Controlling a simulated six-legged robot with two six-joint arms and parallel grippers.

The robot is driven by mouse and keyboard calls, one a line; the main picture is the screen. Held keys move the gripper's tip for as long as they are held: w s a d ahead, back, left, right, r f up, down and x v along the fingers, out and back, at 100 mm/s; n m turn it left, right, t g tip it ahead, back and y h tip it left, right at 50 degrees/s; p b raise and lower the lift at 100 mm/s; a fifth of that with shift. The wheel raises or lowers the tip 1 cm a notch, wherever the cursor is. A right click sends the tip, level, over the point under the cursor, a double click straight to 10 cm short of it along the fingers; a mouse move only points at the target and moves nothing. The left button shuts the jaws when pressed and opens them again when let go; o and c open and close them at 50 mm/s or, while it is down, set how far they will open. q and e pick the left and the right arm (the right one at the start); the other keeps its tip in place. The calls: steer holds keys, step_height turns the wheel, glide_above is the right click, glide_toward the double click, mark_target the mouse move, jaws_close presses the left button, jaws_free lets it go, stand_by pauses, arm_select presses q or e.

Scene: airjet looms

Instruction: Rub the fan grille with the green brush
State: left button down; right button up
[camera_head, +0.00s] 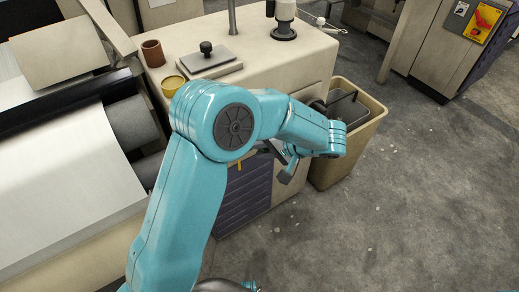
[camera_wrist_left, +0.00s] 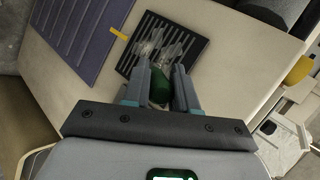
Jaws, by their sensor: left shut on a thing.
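The green brush (camera_wrist_left: 160,87) is between the fingers of my left gripper (camera_wrist_left: 161,76) in the left wrist view. The gripper is shut on it. The fan grille (camera_wrist_left: 194,44) is a dark slatted square on the cream machine side, just beyond the fingers. Pale, wispy matter shows in front of its slats; I cannot tell whether the brush touches it. In the head view my left gripper (camera_head: 287,163) is beside the cabinet's side, partly behind my arm. The grille and brush are hidden there. My right gripper does not show.
A purple louvred panel (camera_head: 243,194) is below the grille's side, with an orange tag (camera_wrist_left: 118,33) at its edge. A beige bin (camera_head: 352,146) stands close to the right. A brown cup (camera_head: 153,54) and yellow bowl (camera_head: 172,85) sit on the cabinet top. Floor at right is clear.

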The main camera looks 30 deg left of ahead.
arm_select(q)
steer(key=shift+s+r, duration=0.1)
steer(key=shift+r, duration=0.15)
steer(key=shift+r+b, duration=0.55)
steer(key=shift+r, duration=0.1)
stand_by(0.7)
steer(key=shift+d, duration=0.1)
steer(key=shift+s+d+b, duration=0.15)
steer(key=shift+s+d, duration=0.2)
steer(key=shift+d, duration=0.55)
steer(key=shift+s+d+b, duration=0.2)
steer(key=shift+s+d, duration=0.2)
steer(key=shift+d, duration=0.5)
steer(key=shift+s+d+b, duration=0.15)
steer(key=shift+s+d, duration=0.2)
steer(key=shift+d, duration=0.65)
